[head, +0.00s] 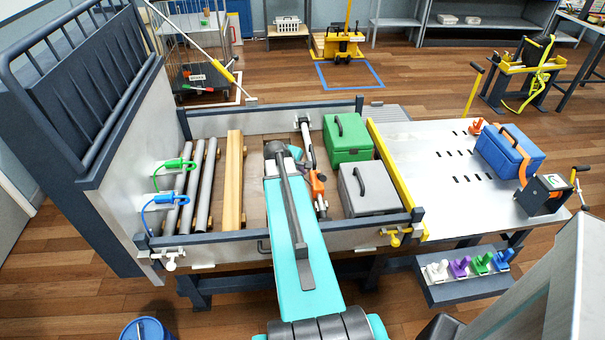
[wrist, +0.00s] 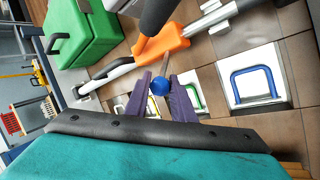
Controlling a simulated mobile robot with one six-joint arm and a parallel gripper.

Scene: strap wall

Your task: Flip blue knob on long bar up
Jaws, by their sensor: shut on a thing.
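The long bar (head: 309,150) lies lengthwise in the bed beside the green case, with an orange fitting (head: 317,184) on it. In the wrist view the bar (wrist: 208,20) runs diagonally, with the orange fitting (wrist: 160,45) near its middle. The round blue knob (wrist: 160,86) sits at the end of a short stem near the orange fitting. My gripper (wrist: 159,84) has its purple fingers on both sides of the knob, shut on it. In the head view my arm hides the knob and the fingers.
The green case (head: 347,138) and grey case (head: 368,188) stand right of the bar. Grey tubes (head: 207,185) and a yellow beam (head: 233,180) lie left. The bed's front rail (head: 215,243) passes under my arm. A blue loop (wrist: 254,84) on a white plate is right of the knob.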

